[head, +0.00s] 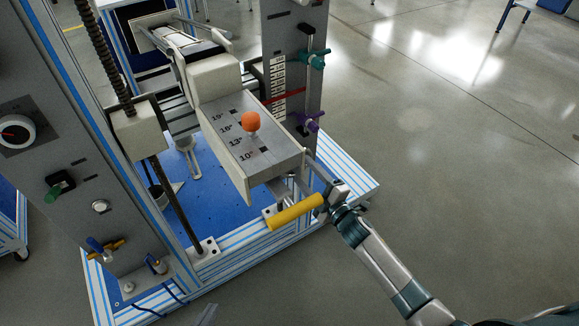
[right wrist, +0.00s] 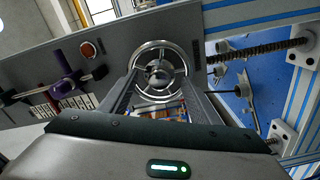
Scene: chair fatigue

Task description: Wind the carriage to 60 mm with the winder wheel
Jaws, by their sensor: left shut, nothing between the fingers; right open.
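The winder wheel (right wrist: 158,48), a bright metal wheel with a round hub, is on the grey panel in the right wrist view. My right gripper (right wrist: 164,88) is open, its two fingers reaching toward the wheel's lower part; I cannot tell if they touch it. In the head view the right arm comes in from the lower right. Its fingers and the wheel are mostly hidden there. A white scale (head: 279,75) with a red pointer (head: 284,97) is on the right column; its reading is too small to tell. Only the grey tip of my left gripper (head: 207,314) shows, shut and empty.
A pale block with a grey top (head: 240,150) and orange knob (head: 251,121) juts out beside the right column. A yellow handle (head: 297,212) lies close to my right wrist. A purple clamp (right wrist: 68,82) is left of the wheel.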

